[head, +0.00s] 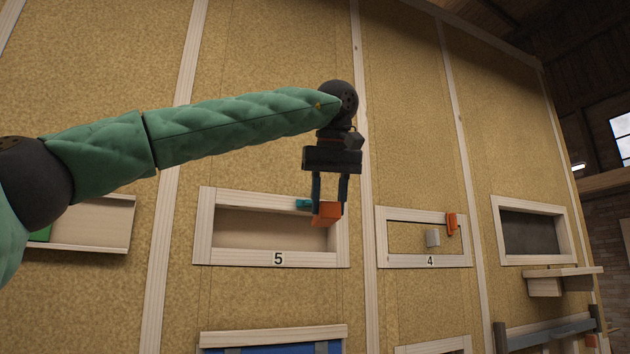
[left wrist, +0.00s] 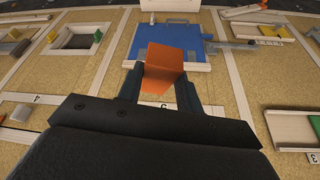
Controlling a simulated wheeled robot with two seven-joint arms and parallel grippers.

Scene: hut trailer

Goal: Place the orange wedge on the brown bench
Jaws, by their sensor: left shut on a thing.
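The orange wedge (head: 326,215) is between the fingers of my left gripper (head: 329,196), in front of the framed opening marked 5. The gripper points downward and is shut on the wedge. In the left wrist view the wedge (left wrist: 164,66) sticks out past the fingertips, over a blue panel. I cannot pick out the brown bench for certain. A pale wooden ledge (head: 562,272) juts from the wall at the right, and a grey-brown beam (head: 550,331) lies below it. My right gripper is not in view.
A small teal piece (head: 303,203) shows beside the left finger. A wooden frame (head: 98,246) is at the left. A blue panel (left wrist: 190,42) lies beyond the gripper.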

